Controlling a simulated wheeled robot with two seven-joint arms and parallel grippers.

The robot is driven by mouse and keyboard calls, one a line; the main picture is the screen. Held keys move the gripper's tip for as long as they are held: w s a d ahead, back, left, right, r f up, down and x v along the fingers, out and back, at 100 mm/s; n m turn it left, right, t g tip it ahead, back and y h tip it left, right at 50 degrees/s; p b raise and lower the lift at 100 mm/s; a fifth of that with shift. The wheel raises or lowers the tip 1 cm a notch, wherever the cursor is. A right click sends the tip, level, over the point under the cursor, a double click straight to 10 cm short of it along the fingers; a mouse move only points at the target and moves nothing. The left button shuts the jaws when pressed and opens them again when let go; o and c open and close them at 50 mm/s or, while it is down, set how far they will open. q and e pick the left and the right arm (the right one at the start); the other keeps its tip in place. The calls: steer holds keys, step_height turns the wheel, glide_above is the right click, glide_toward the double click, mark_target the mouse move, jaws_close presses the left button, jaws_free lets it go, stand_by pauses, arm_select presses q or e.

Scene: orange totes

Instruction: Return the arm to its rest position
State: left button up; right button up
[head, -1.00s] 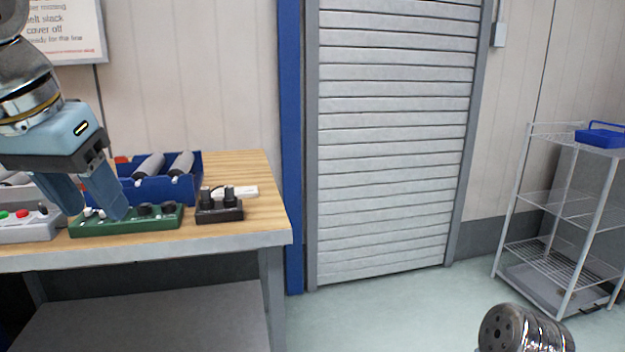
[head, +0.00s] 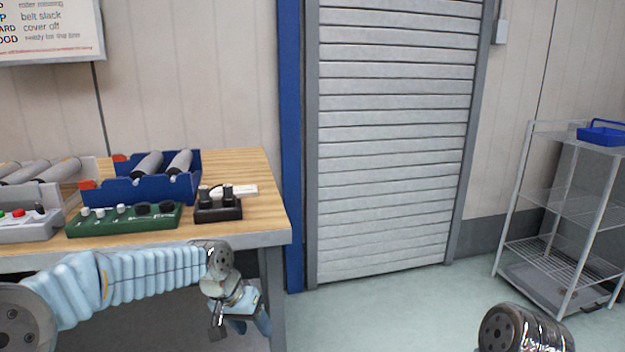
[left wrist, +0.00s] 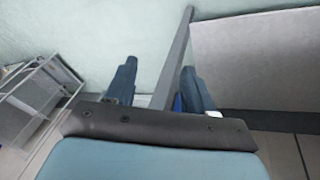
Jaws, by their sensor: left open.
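My left arm comes in from the left, below the front edge of the wooden-topped table (head: 245,238) in the head view. My left gripper (head: 248,322) hangs low in front of the table's right leg, partly hidden by its own wrist. In the left wrist view its two blue fingers (left wrist: 158,90) are spread apart with nothing held between them; a grey table leg shows beyond them. My right gripper is not in view; only a round metal part of mine shows at the bottom right of the head view.
On the table are a green control box (head: 125,220), a black box with knobs (head: 218,210), a blue bin (head: 125,192) with grey rollers and a grey button box (head: 30,228). A wire shelf cart (head: 560,210) with a blue tray (head: 602,134) stands right. The floor before the shutter (head: 395,140) is clear.

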arm_select(q)
steer(key=s+d+f+g+h, duration=0.1)
steer(key=s+f, duration=0.1)
steer(key=f, duration=0.6)
steer(key=s+d+f, duration=0.2)
steer(key=s+f, duration=0.1)
steer(key=f, duration=0.5)
steer(key=s+f+n, duration=0.4)
steer(key=s+f, duration=1.3)
steer(key=s, duration=0.2)
steer(key=shift+a+g, duration=0.3)
steer(key=shift+r, duration=0.1)
